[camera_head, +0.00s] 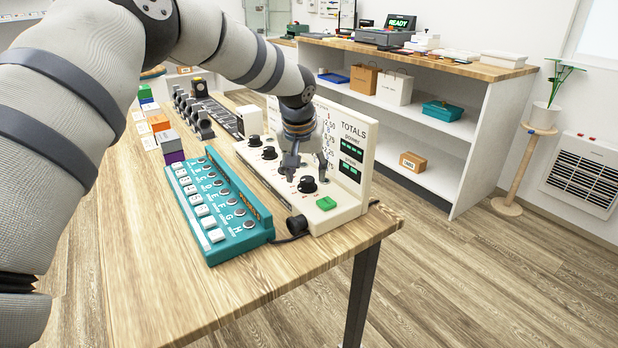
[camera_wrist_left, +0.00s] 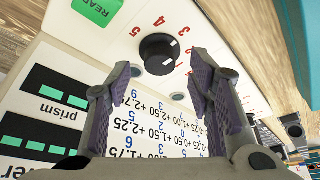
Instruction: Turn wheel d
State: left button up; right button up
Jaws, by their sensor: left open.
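A white machine (camera_head: 346,213) has a row of black wheels along its sloping front and an upright chart marked TOTALS. The wheel nearest its green button (camera_head: 326,203) is a black knob (camera_head: 307,185), probably wheel d; I read no letter on it. My left gripper (camera_head: 308,172) is open above this wheel, fingers pointing down. In the left wrist view the knob (camera_wrist_left: 158,55) shows with white marks and red numbers around it, just beyond the gap between the open fingertips (camera_wrist_left: 161,78). I cannot tell whether they touch it. My right gripper is out of view.
A teal box (camera_head: 236,243) with lettered buttons stands close beside the machine. Two more wheels (camera_head: 269,153) sit farther along the row. A black cable lies by the near corner. The wooden table (camera_head: 160,290) is clear in front.

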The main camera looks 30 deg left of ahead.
pick_arm(q)
jog(key=shift+x, duration=1.2)
jog(key=shift+w, duration=0.1)
grip_shut()
